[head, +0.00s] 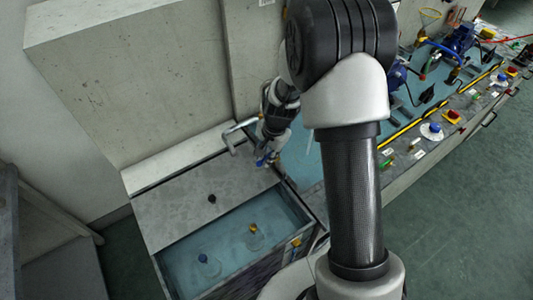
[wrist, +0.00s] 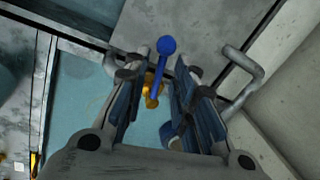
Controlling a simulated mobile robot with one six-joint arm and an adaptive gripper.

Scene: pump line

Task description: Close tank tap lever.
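The tank tap lever (wrist: 166,50) is blue with a round knob end, and lies between my fingertips in the wrist view. Its brass tap body (wrist: 151,88) shows beneath. My gripper (wrist: 158,70) is open, one finger on each side of the lever, with gaps visible. Whether a finger touches it I cannot tell. In the head view my gripper (head: 267,153) is over the tank's back right edge, with a bit of blue lever (head: 261,162) showing below it. The tank (head: 165,215) has a grey cover and water in its open front part.
A bent grey pipe (head: 231,139) rises beside the tap; it also shows close to the right finger in the wrist view (wrist: 240,58). A concrete wall block (head: 130,85) stands behind. The pump bench (head: 440,120) is at right.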

